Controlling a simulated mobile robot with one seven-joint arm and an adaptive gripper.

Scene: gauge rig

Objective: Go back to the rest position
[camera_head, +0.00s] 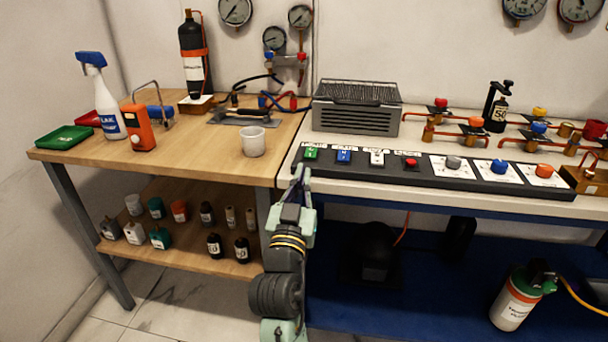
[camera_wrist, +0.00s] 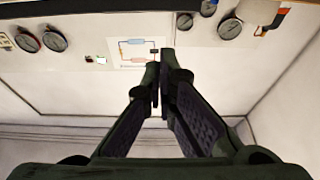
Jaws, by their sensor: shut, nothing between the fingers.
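In the head view my gripper (camera_head: 301,172) is at the front edge of the benches, near where the wooden bench (camera_head: 205,167) meets the white-topped bench (camera_head: 450,190). My arm rises to it from the bottom of the picture. In the wrist view my gripper (camera_wrist: 159,82) has its dark fingers together at the tips, with nothing between them. Beyond the fingertips the wrist view shows a pale wall with a small diagram panel (camera_wrist: 138,50) and several round gauges.
The black control strip (camera_head: 350,171) with coloured buttons lies just right of my gripper. A white cup (camera_head: 253,141) stands to its left, and a grey vented box (camera_head: 356,107) is behind. A spray bottle (camera_head: 103,98) stands at the far left. Open floor lies at the lower left.

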